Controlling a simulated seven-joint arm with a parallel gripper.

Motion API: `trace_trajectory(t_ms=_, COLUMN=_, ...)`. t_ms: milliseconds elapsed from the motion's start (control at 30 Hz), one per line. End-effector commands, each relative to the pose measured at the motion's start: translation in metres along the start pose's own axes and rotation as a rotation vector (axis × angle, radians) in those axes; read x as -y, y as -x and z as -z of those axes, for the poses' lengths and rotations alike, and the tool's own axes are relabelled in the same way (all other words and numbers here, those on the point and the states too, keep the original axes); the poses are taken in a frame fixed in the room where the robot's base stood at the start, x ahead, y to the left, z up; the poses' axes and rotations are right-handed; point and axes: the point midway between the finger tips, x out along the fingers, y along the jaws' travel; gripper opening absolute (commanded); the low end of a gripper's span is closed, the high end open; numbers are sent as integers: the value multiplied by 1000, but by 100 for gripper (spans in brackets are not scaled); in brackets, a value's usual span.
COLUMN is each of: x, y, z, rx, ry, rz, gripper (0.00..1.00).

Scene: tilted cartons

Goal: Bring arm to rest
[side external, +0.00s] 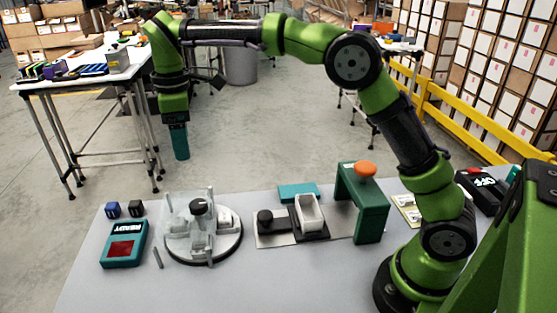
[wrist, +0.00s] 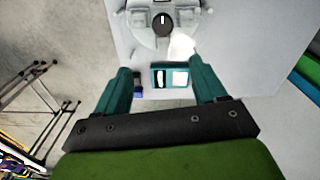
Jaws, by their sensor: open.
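My gripper (side external: 180,142) hangs from the green arm at the upper left of the side view, pointing down, high above and beyond the back edge of the table. In the wrist view my gripper (wrist: 162,85) shows two teal fingers spread wide apart. It is open and nothing is between the fingers. The arm reaches from its base at the lower right across to the left. The table (side external: 90,285) with its devices lies below, and no part of my gripper touches it.
On the table are a teal READY box (side external: 124,244), small dark cubes (side external: 112,210), a round grey fixture (side external: 203,240), a metal plate with a white block (side external: 308,212), and a green arch with an orange knob (side external: 365,170). A white side table (side external: 80,78) stands behind at left.

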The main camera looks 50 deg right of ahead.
Motion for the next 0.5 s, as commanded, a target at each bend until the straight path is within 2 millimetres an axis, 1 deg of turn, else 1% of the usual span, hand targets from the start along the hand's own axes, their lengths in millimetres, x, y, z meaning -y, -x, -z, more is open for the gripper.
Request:
trace_trajectory(t_ms=33, x=4, y=-12, z=-3, rx=7, ry=-50, rz=8, gripper=71)
trace_trajectory(t_ms=67, x=7, y=-15, z=-6, rx=1, ry=-90, rz=6, gripper=71)
trace_trajectory(t_ms=167, x=17, y=-14, z=-22, rx=-36, ry=-226, rz=-9, gripper=71)
trace_trajectory(t_ms=267, x=28, y=-8, z=-44, rx=-88, ry=-376, rz=-21, gripper=71)
trace_trajectory(t_ms=367, x=44, y=-1, z=-72, rx=-156, ry=-542, rz=-28, gripper=71)
trace_trajectory(t_ms=500, x=70, y=5, z=-118, rx=-270, ry=-784, rz=-26, gripper=71)
